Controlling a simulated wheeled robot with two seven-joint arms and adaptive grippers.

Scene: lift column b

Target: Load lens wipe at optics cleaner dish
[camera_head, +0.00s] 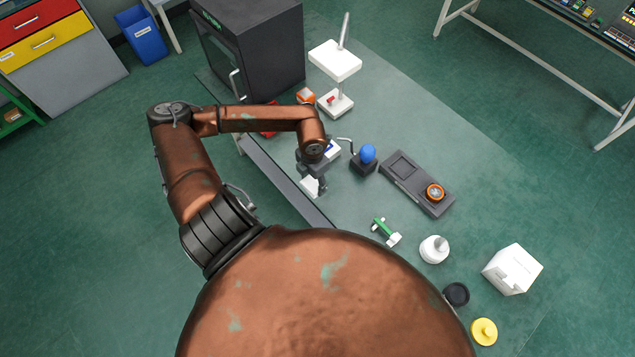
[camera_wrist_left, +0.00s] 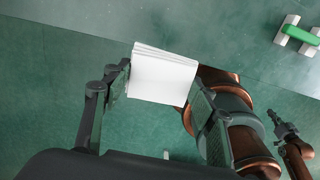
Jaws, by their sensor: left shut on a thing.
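My left gripper (camera_head: 318,182) is shut on a white lens wipe (camera_head: 309,188), beside the front-left edge of the bench. In the left wrist view the wipe (camera_wrist_left: 163,75) is a folded, layered white pad held between the two fingers (camera_wrist_left: 160,100), with the green floor below it. I cannot tell for sure which item is the optics cleaner dish; a white round vessel with a grey top (camera_head: 434,249) stands nearer.
A blue ball on a dark block (camera_head: 366,158) stands right of my gripper. A green-handled tool (camera_head: 385,231), a white box (camera_head: 512,268), a black round cap (camera_head: 456,294) and a yellow one (camera_head: 484,331) lie nearer. A black cabinet (camera_head: 256,50) stands behind.

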